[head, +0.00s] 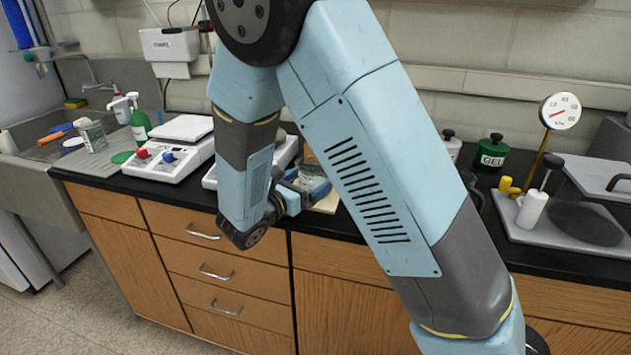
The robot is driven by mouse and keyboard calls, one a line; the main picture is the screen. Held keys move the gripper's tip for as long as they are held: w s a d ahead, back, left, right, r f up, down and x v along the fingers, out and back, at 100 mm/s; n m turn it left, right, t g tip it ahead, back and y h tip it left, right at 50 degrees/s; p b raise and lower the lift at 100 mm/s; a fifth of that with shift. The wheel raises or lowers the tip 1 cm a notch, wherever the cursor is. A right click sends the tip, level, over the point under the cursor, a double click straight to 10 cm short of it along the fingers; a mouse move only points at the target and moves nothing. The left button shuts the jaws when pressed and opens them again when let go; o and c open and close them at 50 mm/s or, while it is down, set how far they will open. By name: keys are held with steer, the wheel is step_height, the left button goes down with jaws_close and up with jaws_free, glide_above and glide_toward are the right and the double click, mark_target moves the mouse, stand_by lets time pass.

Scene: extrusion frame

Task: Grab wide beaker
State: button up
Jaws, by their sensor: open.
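My gripper (306,187) is low over the black counter, just right of my forearm and mostly hidden by my own arm links. Its fingers look apart. A small clear or greyish object (311,176) shows between or behind the fingers; it may be the wide beaker, but it is too small and covered to be sure. I cannot tell if the fingers touch it. Another clear, beaker-like container (93,136) stands tilted by the sink at the far left, well away from my gripper.
A white two-knob device (172,150) stands left of my arm, with a second white device (215,176) partly behind it. A green bottle (139,125) is near the sink. At right are a green GEL jar (491,152), a dial gauge (560,111) and a grey tray (555,230).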

mark_target(323, 170)
steer(key=x, duration=0.4)
steer(key=shift+w+r, duration=0.1)
steer(key=shift+r, duration=0.05)
steer(key=shift+c, duration=0.5)
steer(key=shift+a, duration=0.1)
steer(key=c, duration=0.7)
